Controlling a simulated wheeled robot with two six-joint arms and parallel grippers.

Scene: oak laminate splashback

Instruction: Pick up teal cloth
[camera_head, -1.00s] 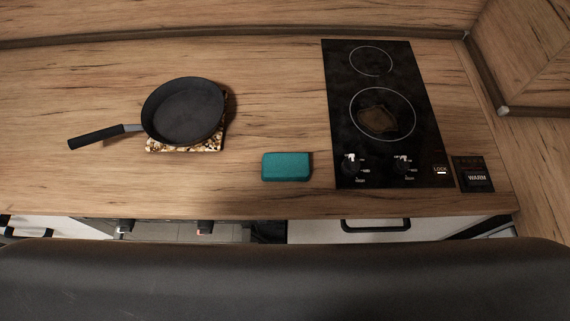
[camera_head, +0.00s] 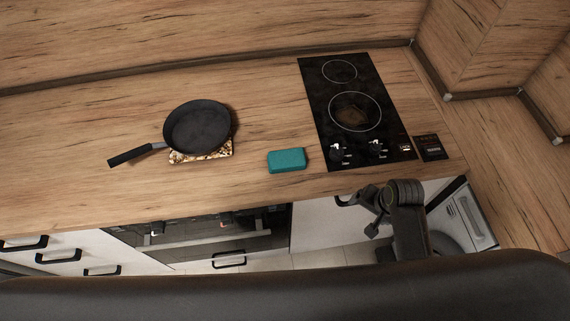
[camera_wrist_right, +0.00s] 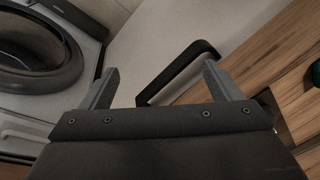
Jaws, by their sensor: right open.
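The teal cloth (camera_head: 287,160) is a small, block-like folded piece lying flat on the wooden counter, left of the hob's front corner. My left gripper is not in view.
A black pan (camera_head: 198,127) rests on a patterned trivet (camera_head: 203,155) left of the cloth. The black hob (camera_head: 384,103) with a brown stain is to the right. A drawer handle (camera_wrist_right: 178,72) and a washing machine (camera_wrist_right: 40,50) are near my right gripper. The counter around the cloth is clear.

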